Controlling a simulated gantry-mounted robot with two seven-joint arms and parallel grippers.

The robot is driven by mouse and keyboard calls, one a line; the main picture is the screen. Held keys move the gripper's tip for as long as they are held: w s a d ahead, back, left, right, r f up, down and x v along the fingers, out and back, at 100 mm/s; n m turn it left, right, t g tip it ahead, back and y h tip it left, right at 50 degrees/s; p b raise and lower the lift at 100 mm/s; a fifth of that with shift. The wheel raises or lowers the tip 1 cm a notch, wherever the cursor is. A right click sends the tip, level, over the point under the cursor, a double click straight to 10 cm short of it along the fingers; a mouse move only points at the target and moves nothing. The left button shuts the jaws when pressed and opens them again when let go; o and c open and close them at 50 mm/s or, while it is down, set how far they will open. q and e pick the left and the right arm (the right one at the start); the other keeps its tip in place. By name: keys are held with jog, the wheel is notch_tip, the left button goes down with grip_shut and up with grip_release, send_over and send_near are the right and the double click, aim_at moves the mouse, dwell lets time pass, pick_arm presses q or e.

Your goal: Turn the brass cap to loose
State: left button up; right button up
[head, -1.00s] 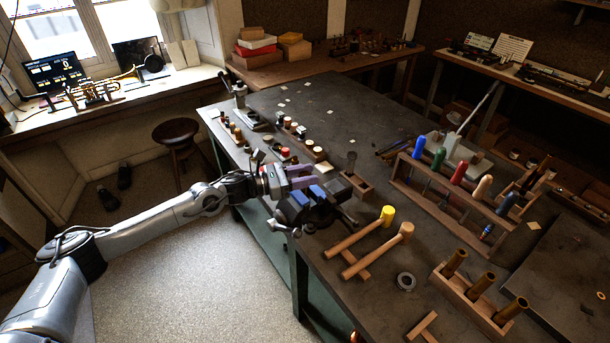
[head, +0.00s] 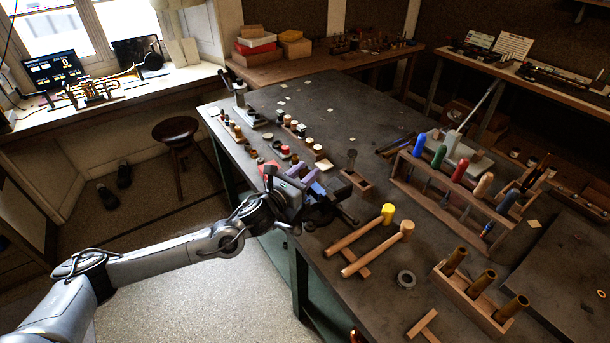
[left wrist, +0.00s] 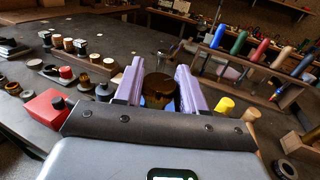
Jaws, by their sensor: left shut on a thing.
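My left gripper (head: 307,175) is over the bench vise (head: 322,212) at the table's near edge. Its two purple fingers also show in the left wrist view (left wrist: 160,75). They are closed on the sides of a dark brass round piece, the brass cap (left wrist: 158,91), which sits between them. In the head view the gripper and wrist hide the cap and much of the vise. I cannot tell how tight or loose the cap is. My right gripper is not in view.
Two mallets (head: 362,228) lie right of the vise on the dark workbench (head: 330,110). A wooden rack (head: 440,190) holds several coloured handles. Small parts (head: 290,125) stand in rows along the left side. A stool (head: 176,130) is on the floor beyond the arm.

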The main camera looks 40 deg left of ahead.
aim_at(305, 172)
pick_arm(q)
jog(key=shift+n+y+b, duration=0.5)
jog(key=shift+n+y, duration=0.3)
jog(key=shift+y, duration=0.7)
jog(key=o, duration=1)
jog(key=shift+c, duration=0.2)
jog(key=shift+r, duration=0.1)
notch_tip(305, 172, up, 4)
jog(key=shift+f, duration=0.1)
jog(key=d+r, duration=0.7)
jog(key=d, duration=0.4)
jog(key=shift+d+b, duration=0.4)
